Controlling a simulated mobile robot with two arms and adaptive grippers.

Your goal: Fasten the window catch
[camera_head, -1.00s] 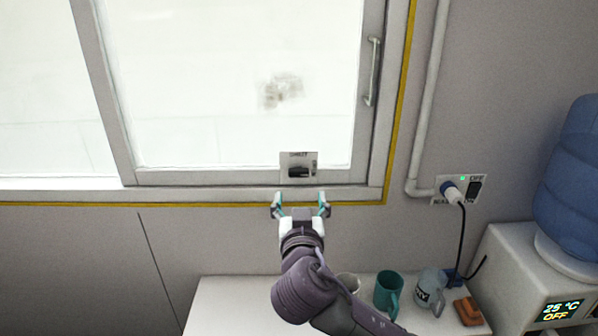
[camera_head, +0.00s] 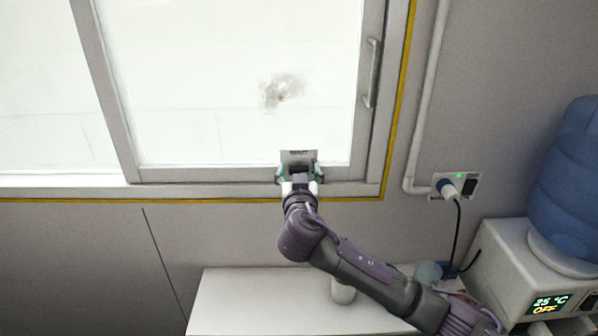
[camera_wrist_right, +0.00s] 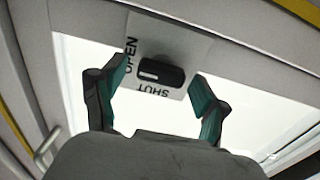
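The window catch is a dark knob (camera_wrist_right: 161,73) on a pale plate (camera_head: 298,155) low on the window frame. In the right wrist view the plate reads OPEN at left and SHUT below, upside down. The knob lies roughly level there, with a white mark on its left end, on the OPEN side. My right gripper (camera_head: 299,174) is at the plate's lower part, fingers open. In the right wrist view the open fingers (camera_wrist_right: 160,82) stand on either side of the knob, with gaps showing. My left gripper is not in view.
A window handle (camera_head: 372,73) is on the right frame. A white counter (camera_head: 250,300) stands below, with a mug (camera_head: 343,291) partly behind my arm. A wall socket with a plug (camera_head: 449,189) and a water dispenser (camera_head: 515,255) are at right.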

